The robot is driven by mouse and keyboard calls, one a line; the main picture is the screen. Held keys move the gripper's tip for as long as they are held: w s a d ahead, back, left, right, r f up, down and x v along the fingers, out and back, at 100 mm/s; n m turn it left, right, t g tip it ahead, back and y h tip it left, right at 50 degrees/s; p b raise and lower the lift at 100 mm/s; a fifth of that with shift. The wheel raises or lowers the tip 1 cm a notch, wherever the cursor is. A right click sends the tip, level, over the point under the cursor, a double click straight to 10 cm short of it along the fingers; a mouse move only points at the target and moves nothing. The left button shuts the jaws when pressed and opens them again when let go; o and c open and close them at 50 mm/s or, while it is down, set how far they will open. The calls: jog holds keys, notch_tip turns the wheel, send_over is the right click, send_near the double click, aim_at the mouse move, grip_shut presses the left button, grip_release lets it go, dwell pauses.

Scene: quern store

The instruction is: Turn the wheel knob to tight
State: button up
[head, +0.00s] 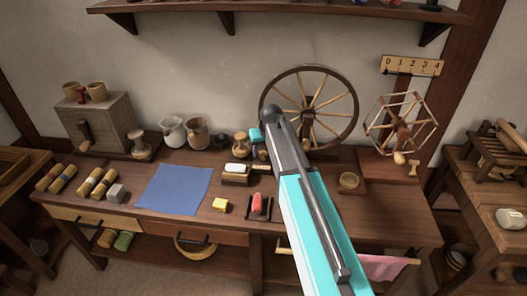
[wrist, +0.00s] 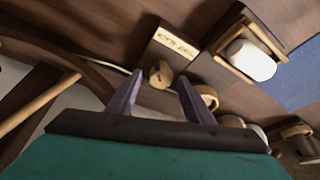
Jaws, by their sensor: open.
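The spinning wheel (head: 348,92) stands upright at the back of the table, partly behind my arm. Its dark rim and a pale spoke (wrist: 38,100) show at the left of the wrist view. A small wooden knob (wrist: 162,72) lies ahead of my gripper (wrist: 160,80), between its two spread fingers as seen in the wrist view. A pale label plate (wrist: 173,47) with dark lettering is beside the knob; I cannot read its words. My gripper is open, and I cannot tell whether a finger touches the knob. In the head view my arm hides the knob and fingertips.
A white block in a wooden holder (wrist: 226,55) is close to the right of the label plate. A blue cloth (head: 173,188) lies left of centre. Jugs (head: 196,132) stand at the back, and a yarn winder (head: 400,125) stands right of the wheel.

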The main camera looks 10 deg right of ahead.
jog(key=shift+w+f, duration=0.15)
jog(key=shift+f, duration=0.1)
jog(key=c, duration=1)
